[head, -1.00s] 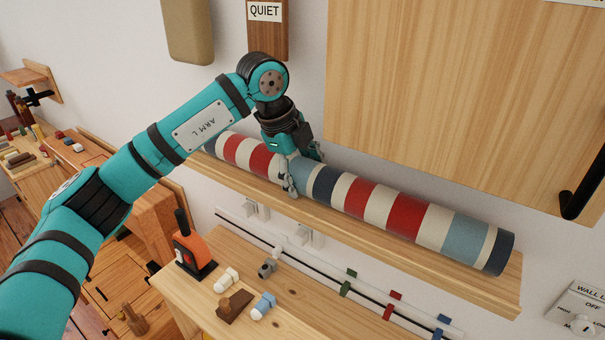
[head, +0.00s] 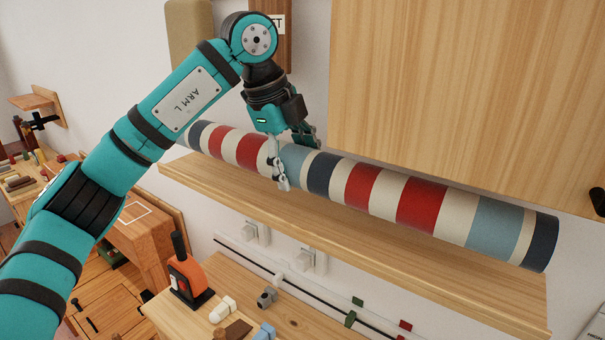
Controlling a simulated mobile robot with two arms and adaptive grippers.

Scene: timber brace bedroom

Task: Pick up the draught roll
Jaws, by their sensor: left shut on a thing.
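The draught roll (head: 418,206) is a long striped cylinder in red, cream, navy and light blue. It is above the wooden shelf (head: 380,250), with a gap showing beneath it, and its right end sits lower in the picture than its left. My left gripper (head: 290,165) is shut around the roll left of its middle, over a light blue stripe. The near finger shows on the front side; the far finger is partly hidden behind the roll. My right gripper is not in view.
A wooden cabinet (head: 470,90) hangs above and behind the roll's right half, close to it. Below the shelf is a bench with an orange-and-black tool (head: 187,278) and small blocks. A rail with coloured clips (head: 352,318) runs along the wall.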

